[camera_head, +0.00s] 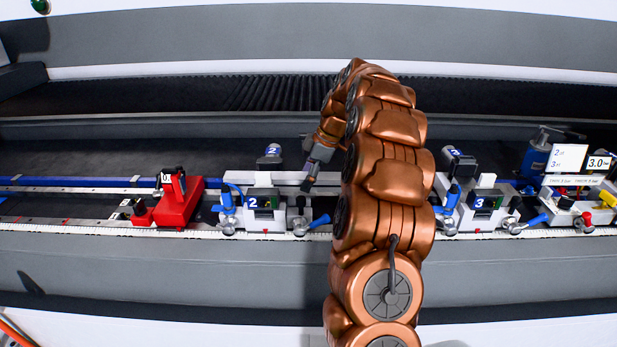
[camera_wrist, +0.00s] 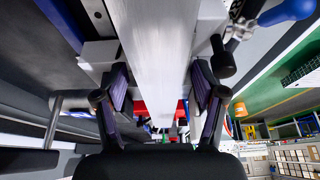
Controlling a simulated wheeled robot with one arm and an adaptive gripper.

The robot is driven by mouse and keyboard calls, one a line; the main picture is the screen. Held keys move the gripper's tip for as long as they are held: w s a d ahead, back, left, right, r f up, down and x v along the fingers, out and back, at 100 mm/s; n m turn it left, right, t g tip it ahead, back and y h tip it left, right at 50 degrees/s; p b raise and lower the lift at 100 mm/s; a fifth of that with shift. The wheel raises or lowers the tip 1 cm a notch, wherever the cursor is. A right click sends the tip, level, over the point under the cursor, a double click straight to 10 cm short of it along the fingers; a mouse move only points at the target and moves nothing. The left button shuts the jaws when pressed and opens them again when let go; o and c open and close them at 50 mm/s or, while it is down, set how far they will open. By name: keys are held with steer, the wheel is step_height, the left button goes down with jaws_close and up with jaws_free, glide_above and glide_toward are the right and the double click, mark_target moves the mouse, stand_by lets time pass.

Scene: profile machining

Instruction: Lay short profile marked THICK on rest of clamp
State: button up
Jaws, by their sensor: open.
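A silver profile (camera_wrist: 155,40) runs lengthwise between the fingers of my gripper (camera_wrist: 160,88) in the wrist view. The fingers are open, one on each side of it, with a gap showing on at least part of each side. In the head view my gripper (camera_head: 311,178) is pointed down at the right end of a light grey bar (camera_head: 285,178), which lies across the clamp marked 2 (camera_head: 262,212). This bar seems to be the same profile. No THICK marking can be read. My copper arm hides part of the machine right of this clamp.
A red unit (camera_head: 180,202) stands left of clamp 2. Another clamp marked 3 (camera_head: 482,208) stands right of my arm. Blue-handled levers stick out at the clamps. White label cards (camera_head: 567,158) stand at the far right. The bed behind is dark and clear.

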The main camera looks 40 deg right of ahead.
steer(key=v, duration=1.2)
steer(key=shift+w, duration=0.1)
stand_by(0.4)
